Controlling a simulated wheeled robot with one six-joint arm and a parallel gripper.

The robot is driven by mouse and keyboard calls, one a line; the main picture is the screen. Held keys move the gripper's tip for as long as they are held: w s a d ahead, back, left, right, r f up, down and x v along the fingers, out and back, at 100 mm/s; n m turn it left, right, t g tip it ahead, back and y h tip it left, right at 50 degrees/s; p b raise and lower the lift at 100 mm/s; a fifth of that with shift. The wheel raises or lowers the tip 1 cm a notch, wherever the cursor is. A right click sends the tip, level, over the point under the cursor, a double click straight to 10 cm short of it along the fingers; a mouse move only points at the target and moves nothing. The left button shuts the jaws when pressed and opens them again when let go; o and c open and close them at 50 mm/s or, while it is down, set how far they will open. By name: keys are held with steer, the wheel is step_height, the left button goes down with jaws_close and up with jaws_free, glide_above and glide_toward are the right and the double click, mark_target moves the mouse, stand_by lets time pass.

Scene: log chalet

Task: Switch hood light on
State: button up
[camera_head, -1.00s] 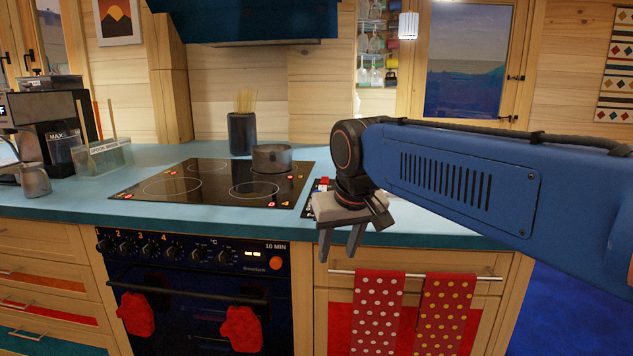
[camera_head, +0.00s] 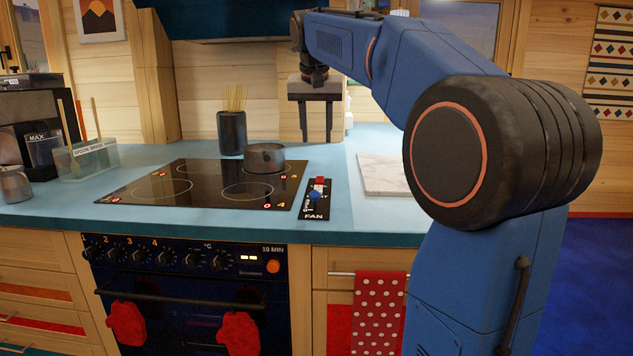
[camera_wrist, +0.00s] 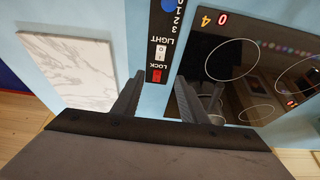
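The black control panel (camera_head: 308,212), marked FAN, lies on the blue counter right of the hob. It has a blue knob (camera_head: 314,196) and a red switch. In the wrist view, the panel shows a small white switch (camera_wrist: 160,52) by the word LIGHT, and a red LOCK switch (camera_wrist: 157,75). The light switch's position is too small to tell. My gripper (camera_head: 315,135) is open and empty, pointing down above and behind the panel, apart from it. In the wrist view its fingers (camera_wrist: 159,78) stand either side of the panel's LOCK end. The hood (camera_head: 250,22) shows only its lower part, dark blue.
The hob (camera_head: 205,185) bears a dark pot (camera_head: 264,158). A dark holder (camera_head: 231,132) with sticks stands behind it. A white marble board (camera_head: 383,175) lies right of the panel. A coffee machine (camera_head: 30,125) stands at the left.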

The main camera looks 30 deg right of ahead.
mark_target(318, 187)
steer(key=x, duration=1.7)
steer(key=shift+f, duration=0.2)
jaws_close()
steer(key=shift+w+d+g+y, duration=0.1)
steer(key=shift+w+g+y, duration=0.15)
steer(key=shift+g+y, duration=0.35)
steer(key=shift+w+d+g+y, duration=0.15)
steer(key=shift+g+y, duration=0.15)
steer(key=shift+g, duration=0.25)
steer(key=shift+w+d+g+y, duration=0.1)
steer(key=shift+g+y, duration=0.2)
steer(key=shift+g, duration=0.25)
steer(key=shift+a, duration=0.1)
